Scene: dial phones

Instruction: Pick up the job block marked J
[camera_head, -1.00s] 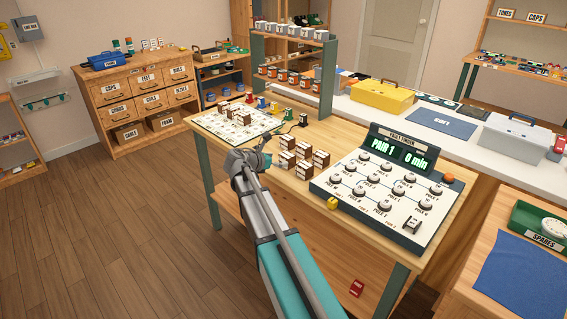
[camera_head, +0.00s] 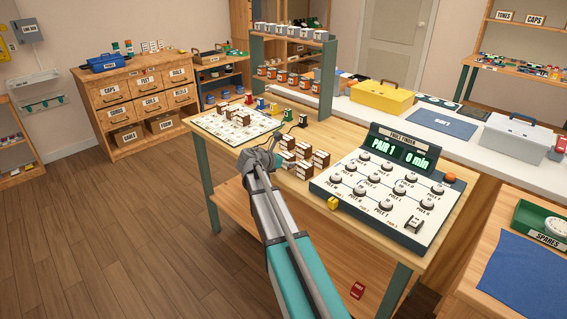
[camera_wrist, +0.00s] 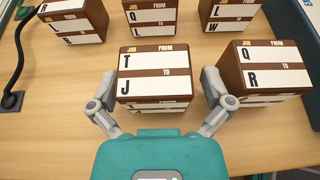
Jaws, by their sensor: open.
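Brown job blocks with white letter labels stand on the wooden bench. In the wrist view, a job block (camera_wrist: 153,62) with T on its upper label and J on its lower one lies between the fingers of my gripper (camera_wrist: 160,88). Part of another labelled face shows just below it. The fingers are spread at the block's left and right sides; contact is not clear. In the head view my gripper (camera_head: 260,158) is at the left of the block group (camera_head: 303,158), partly hiding it.
A block marked Q and R (camera_wrist: 262,65) stands close to the right finger. Other blocks (camera_wrist: 165,17) stand behind. A black cord (camera_wrist: 18,60) lies at left. The fault finder panel (camera_head: 380,190) is to the right, the lettered board (camera_head: 225,122) to the left.

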